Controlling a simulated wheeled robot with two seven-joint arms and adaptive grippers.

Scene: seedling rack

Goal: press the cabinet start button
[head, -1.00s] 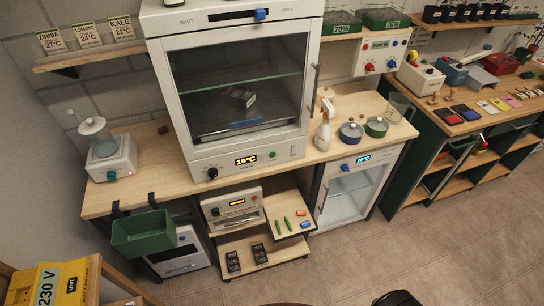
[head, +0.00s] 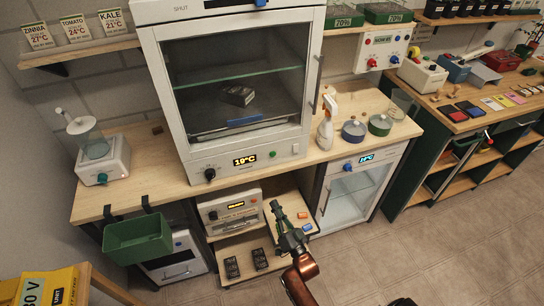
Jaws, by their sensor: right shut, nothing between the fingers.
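The white cabinet (head: 225,166) stands on the wooden bench with its glass door shut. Its front panel has a display reading 19°C (head: 244,160), a black knob (head: 209,174), a round green button (head: 273,155) and a pale switch (head: 295,149). My right gripper (head: 276,205) is shut and empty. In the picture it shows below the green button, over the low shelf area, apart from the panel. My left gripper is not in view.
A spray bottle (head: 326,122) and two lidded pots (head: 354,131) stand right of the cabinet. A blender-like device (head: 102,160) is at the left. A green bin (head: 138,238) hangs on the bench front. The floor at right is clear.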

